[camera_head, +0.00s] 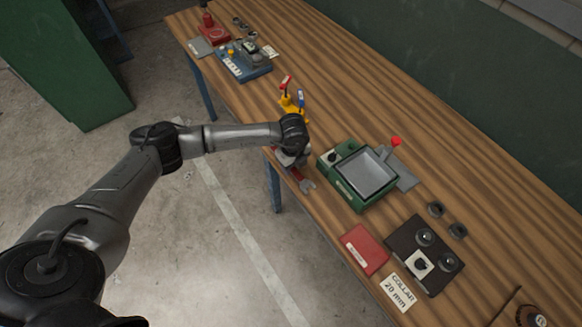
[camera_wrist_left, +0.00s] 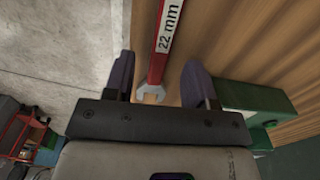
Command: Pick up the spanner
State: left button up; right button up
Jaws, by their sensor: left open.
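The spanner (camera_head: 301,181) lies at the near edge of the wooden table, partly hidden under my left gripper. It has a red handle and a grey open-ended jaw. In the left wrist view the spanner (camera_wrist_left: 159,62) carries a white "22 mm" label, and its grey jaw end lies between my fingers. My left gripper (camera_head: 291,160) is over the spanner; in the left wrist view my left gripper (camera_wrist_left: 160,84) is open, with one dark finger on each side of the spanner and gaps between. My right gripper is not in view.
A green machine with a grey tray (camera_head: 345,192) stands close to the right of the spanner. A yellow holder (camera_head: 292,103) stands behind my gripper. A red box (camera_head: 364,249), a dark block (camera_head: 424,255) and a "COLLAR 20 mm" card (camera_head: 397,292) lie nearer the front.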

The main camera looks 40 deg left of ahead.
pick_arm(q)
jog(key=shift+f, duration=1.05)
grip_shut()
